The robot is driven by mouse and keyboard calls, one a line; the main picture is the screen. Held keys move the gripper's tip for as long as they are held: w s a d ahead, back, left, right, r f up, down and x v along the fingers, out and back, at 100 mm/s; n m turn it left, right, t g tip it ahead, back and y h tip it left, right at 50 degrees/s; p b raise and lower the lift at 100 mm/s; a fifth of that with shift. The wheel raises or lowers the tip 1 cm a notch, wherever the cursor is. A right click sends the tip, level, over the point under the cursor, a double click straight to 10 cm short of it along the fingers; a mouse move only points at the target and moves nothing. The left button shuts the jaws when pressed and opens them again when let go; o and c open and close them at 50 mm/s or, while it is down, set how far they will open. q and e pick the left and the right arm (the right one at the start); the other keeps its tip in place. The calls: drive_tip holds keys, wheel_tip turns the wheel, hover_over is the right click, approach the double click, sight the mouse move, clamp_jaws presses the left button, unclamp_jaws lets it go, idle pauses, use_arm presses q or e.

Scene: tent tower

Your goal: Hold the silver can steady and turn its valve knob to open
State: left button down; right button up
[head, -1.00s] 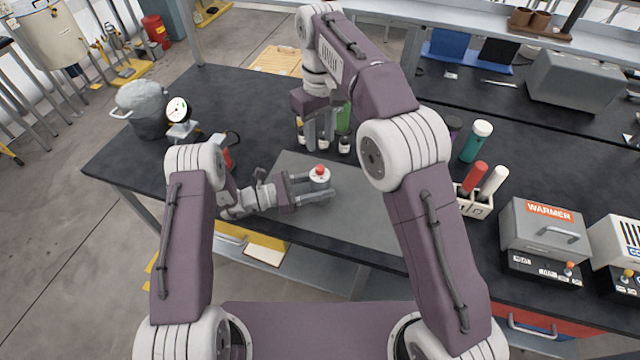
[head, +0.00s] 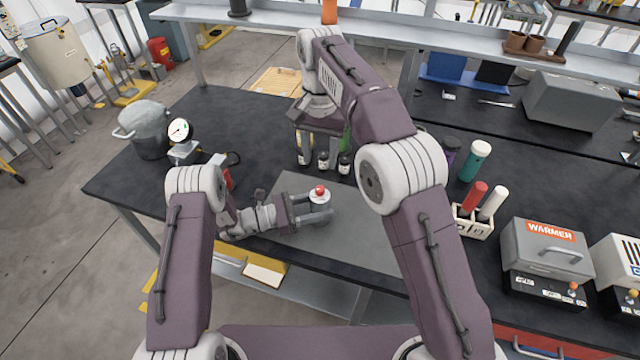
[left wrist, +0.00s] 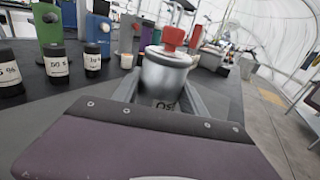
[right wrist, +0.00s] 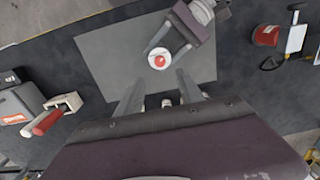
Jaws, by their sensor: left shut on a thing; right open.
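The silver can (left wrist: 165,76) with its red valve knob (left wrist: 172,37) stands upright between the fingers of my left gripper (left wrist: 158,98), which is shut on it. In the head view the can (head: 319,199) and red knob (head: 319,189) show at the tip of my left gripper (head: 316,208), over the grey mat (head: 362,222). In the right wrist view the knob (right wrist: 159,60) is seen from above. My right gripper (right wrist: 160,92) is open and empty, its fingers pointing down, above the table and apart from the can. In the head view its fingertips are largely hidden.
Several small dark bottles (left wrist: 55,62) stand behind the mat. A gauge (head: 180,131) and a pot (head: 146,118) are at the left. A rack with red and white tubes (head: 473,217) and a warmer (head: 546,240) are at the right. The mat around the can is clear.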

sight(320, 188)
wheel_tip(320, 188, down, 10)
drive_tip(key=shift+f, duration=0.1)
clamp_jaws()
